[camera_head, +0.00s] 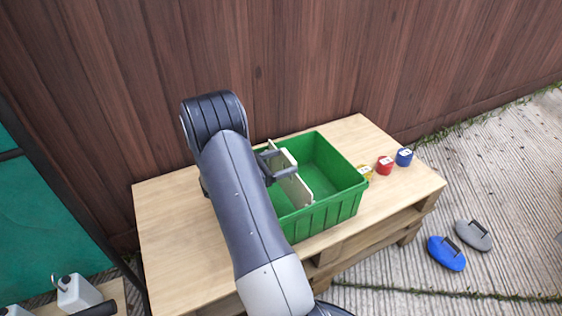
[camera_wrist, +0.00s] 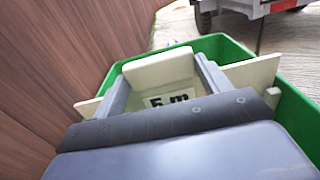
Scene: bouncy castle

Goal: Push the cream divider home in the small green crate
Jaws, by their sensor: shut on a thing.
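The small green crate (camera_head: 330,205) stands on the pallet table. The cream divider (camera_head: 297,187) is upright across the crate, its top edge showing above the rim at the back end. My gripper (camera_head: 272,164) is shut on the upper part of the divider. In the wrist view the two fingers of my gripper (camera_wrist: 160,90) grip a cream block bearing a "5 m" label, and the divider (camera_wrist: 255,72) runs out to both sides. The green crate wall (camera_wrist: 215,46) lies beyond it. My arm hides the crate's left part, and the divider's lower edge is hidden.
The wooden pallet table (camera_head: 165,215) has bare room at its left. Yellow (camera_head: 365,172), red (camera_head: 385,165) and blue (camera_head: 404,157) items stand right of the crate. A brown plank fence (camera_head: 330,60) rises close behind. Blue (camera_head: 446,253) and grey (camera_head: 473,235) handled pads lie on the ground.

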